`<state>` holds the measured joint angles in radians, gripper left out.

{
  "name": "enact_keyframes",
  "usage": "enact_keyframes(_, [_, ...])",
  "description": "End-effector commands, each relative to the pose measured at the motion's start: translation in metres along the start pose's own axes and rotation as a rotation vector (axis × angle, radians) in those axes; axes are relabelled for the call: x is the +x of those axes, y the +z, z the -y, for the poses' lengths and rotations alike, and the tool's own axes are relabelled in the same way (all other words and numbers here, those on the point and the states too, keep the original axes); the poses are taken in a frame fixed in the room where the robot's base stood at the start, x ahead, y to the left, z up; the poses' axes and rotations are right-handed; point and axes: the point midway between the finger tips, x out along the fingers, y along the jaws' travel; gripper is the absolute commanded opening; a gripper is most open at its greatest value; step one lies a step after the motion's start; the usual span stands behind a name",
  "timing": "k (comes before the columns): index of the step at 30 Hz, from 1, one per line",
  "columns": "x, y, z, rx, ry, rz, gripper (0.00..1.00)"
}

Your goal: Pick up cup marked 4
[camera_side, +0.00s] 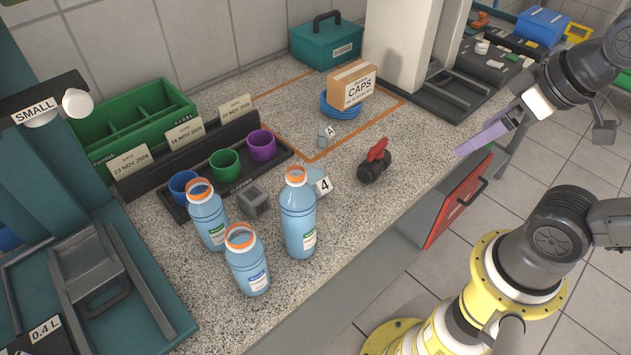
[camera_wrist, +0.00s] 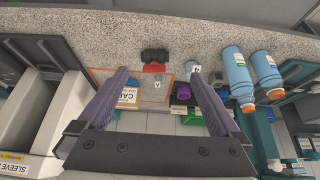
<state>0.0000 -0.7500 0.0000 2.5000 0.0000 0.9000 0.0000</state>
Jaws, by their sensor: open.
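The cup marked 4 (camera_side: 316,175) is pale blue with a white tag reading 4. It stands on the speckled counter, partly hidden behind a tall blue bottle (camera_side: 299,220) in the side view. In the wrist view its tag (camera_wrist: 196,71) shows beside the tip of the right finger, and the finger hides part of the cup. My gripper (camera_side: 460,150) has purple fingers and is high over the counter's front edge, well to the right of the cup. In the wrist view my gripper (camera_wrist: 158,74) is open and empty.
Two more blue bottles (camera_side: 208,218) (camera_side: 248,264) stand left of the cup. A black valve with a red handle (camera_side: 375,160) stands to its right. Blue, green and purple cups (camera_side: 224,165) sit in a dark rack. The counter's right front is clear.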

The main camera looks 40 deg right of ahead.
Motion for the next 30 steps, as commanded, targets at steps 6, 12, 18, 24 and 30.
enact_keyframes(6, [0.0, 0.0, 0.0, 0.0, 0.0, 0.0, 0.96])
enact_keyframes(12, [0.0, 0.0, 0.0, 0.0, 0.0, 0.0, 0.93])
enact_keyframes(18, [-0.006, -0.022, 0.0, 0.004, 0.001, -0.069, 0.93])
enact_keyframes(24, [0.012, -0.098, 0.018, -0.051, -0.035, -0.104, 0.93])
enact_keyframes(30, [0.074, -0.153, 0.066, -0.158, -0.092, -0.042, 0.93])
